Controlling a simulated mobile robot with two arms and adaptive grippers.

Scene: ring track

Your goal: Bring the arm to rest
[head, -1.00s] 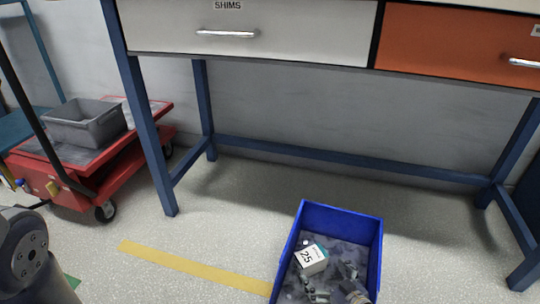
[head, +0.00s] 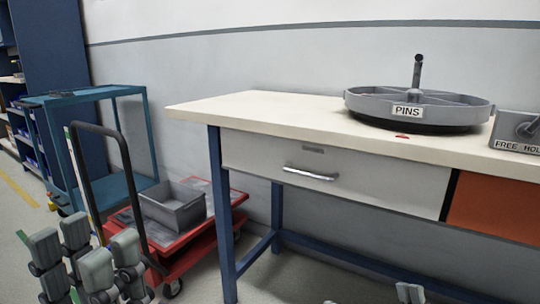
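My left gripper (head: 87,264) is at the lower left of the head view. Its grey fingers point up and stand apart, with nothing seen between them. It is in front of the red cart and the blue-green trolley, and no contact shows. Grey tips of what looks like my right gripper (head: 410,293) just show at the bottom edge, below the workbench drawer. Most of it is out of the picture, so its opening cannot be judged.
A workbench (head: 240,108) with blue legs carries a round grey PINS tray (head: 464,114) and a grey FREE HOLD box (head: 517,130). Below its top is a closed white drawer (head: 370,185). A red cart (head: 190,243) bears a grey bin (head: 172,212). A blue-green trolley (head: 95,94) stands left.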

